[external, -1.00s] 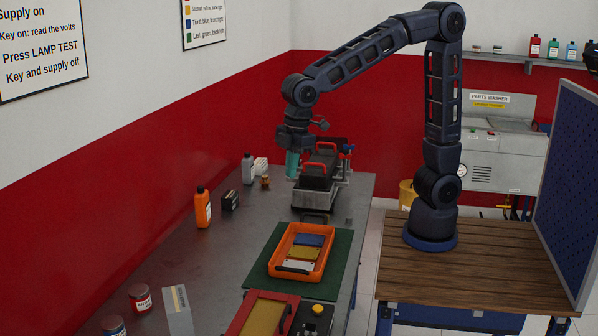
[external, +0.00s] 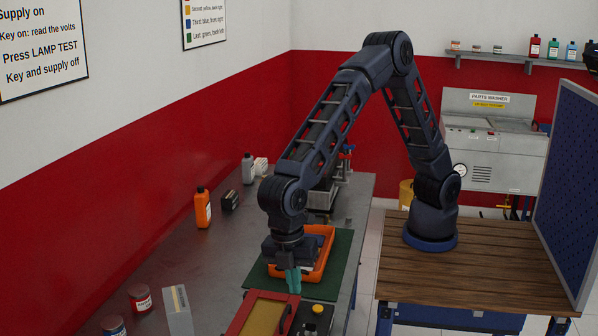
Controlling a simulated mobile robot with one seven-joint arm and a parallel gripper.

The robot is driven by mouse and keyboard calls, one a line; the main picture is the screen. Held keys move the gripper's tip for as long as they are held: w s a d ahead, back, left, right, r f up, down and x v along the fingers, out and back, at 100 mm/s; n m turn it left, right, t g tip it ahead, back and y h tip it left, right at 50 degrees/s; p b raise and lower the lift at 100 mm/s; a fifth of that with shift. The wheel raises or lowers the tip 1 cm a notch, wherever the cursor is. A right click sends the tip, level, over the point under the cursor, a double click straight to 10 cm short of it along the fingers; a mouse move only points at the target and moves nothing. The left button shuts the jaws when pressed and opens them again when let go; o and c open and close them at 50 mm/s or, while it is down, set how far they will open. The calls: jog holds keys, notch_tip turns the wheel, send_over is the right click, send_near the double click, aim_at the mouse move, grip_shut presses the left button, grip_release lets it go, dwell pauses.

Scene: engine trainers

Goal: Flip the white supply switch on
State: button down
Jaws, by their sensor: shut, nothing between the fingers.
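My gripper (external: 294,288), with teal fingers, points down at the near edge of the orange tray (external: 326,262). It is shut and empty, just above the far edge of the red-framed panel (external: 240,326). I cannot make out a white supply switch; it may be hidden, too small to tell, or outside the picture. A dark control box with a yellow button (external: 317,308) sits at the bottom edge, right of the red-framed panel and just below and right of my gripper.
The tray lies on a green mat (external: 340,265), partly hidden by my wrist. An orange bottle (external: 202,208), a grey bottle (external: 248,168) and a black block (external: 230,200) stand along the wall. The left-middle bench is clear.

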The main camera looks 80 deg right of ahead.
jog(key=shift+n, duration=0.4)
jog(key=s+a+f, duration=0.2)
jog(key=a, duration=0.1)
jog(key=shift+s+a+f, duration=0.1)
jog(key=shift+s+f, duration=0.05)
jog(key=shift+f, duration=0.05)
jog(key=f, duration=0.4)
jog(key=s+f, duration=0.1)
jog(key=f, duration=0.4)
jog(key=s+f, duration=0.1)
jog(key=f, duration=0.3)
jog(key=shift+f, duration=0.4)
jog(key=shift+s+f, duration=0.1)
jog(key=shift+f, duration=0.15)
jog(key=shift+w+r, duration=0.3)
jog(key=shift+w, duration=0.5)
